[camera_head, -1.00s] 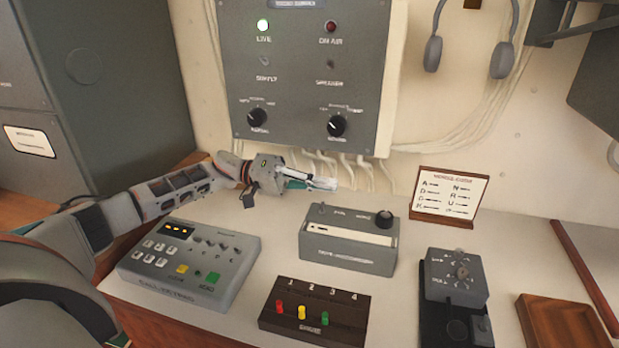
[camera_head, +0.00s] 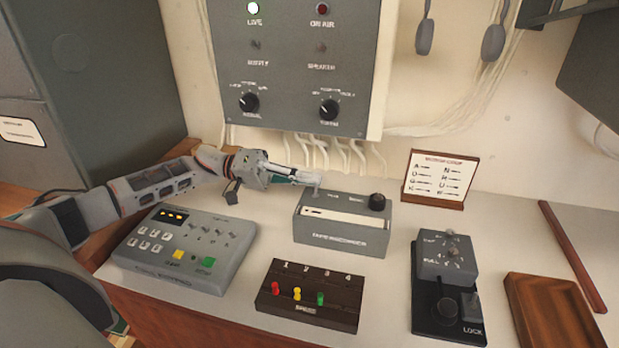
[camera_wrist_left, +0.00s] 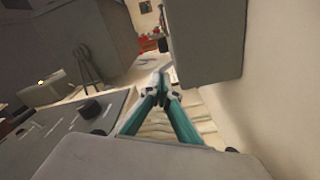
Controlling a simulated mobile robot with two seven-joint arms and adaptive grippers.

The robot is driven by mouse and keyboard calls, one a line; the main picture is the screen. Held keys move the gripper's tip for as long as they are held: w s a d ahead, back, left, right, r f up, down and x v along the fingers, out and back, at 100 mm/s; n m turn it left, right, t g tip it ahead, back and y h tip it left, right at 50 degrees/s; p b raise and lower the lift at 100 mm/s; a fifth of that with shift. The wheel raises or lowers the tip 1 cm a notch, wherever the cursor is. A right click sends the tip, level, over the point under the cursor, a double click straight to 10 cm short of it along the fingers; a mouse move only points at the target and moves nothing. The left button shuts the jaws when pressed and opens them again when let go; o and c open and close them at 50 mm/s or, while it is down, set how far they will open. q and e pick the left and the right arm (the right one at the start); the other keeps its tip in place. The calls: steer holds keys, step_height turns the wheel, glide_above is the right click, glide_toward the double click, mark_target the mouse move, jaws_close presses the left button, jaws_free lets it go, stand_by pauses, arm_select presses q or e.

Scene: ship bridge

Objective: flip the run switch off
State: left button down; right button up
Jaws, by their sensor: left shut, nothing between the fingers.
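The grey tape recorder box (camera_head: 345,232) stands on the desk, with a dark knob (camera_head: 377,201) at the right of its top. A small switch (camera_head: 317,190) stands at the left of its top beside a blurred label; I take it for the run switch, but its position is too small to read. My left gripper (camera_head: 318,180) is shut and empty, pointing right, its tips at or just above this switch. I cannot tell whether they touch it. In the left wrist view the teal fingers (camera_wrist_left: 162,82) meet at their tips, and the switch is not clearly visible.
A keypad console (camera_head: 185,250) sits below my left arm. A dark block (camera_head: 310,310) with coloured pegs lies in front of the recorder. A lever unit (camera_head: 447,285), a code card (camera_head: 437,180) and a wooden tray (camera_head: 550,315) are at right. A wall panel (camera_head: 295,70) with cables hangs behind.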

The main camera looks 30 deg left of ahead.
arm_select(q)
steer(key=shift+r+m, duration=0.1)
steer(key=shift+m, duration=0.2)
steer(key=shift+s+d+r+m+p, duration=0.15)
steer(key=shift+s+m+p, duration=0.1)
steer(key=shift+m+p, duration=0.4)
steer(key=shift+s+r+m+p, duration=0.15)
steer(key=shift+s+m+p, duration=0.15)
steer(key=shift+m, duration=0.55)
steer(key=m, duration=0.3)
steer(key=shift+s+d+r+p, duration=0.1)
steer(key=shift+s+p, duration=0.3)
steer(key=shift+a, duration=0.25)
steer(key=v, duration=1.1)
steer(key=shift+a, duration=0.25)
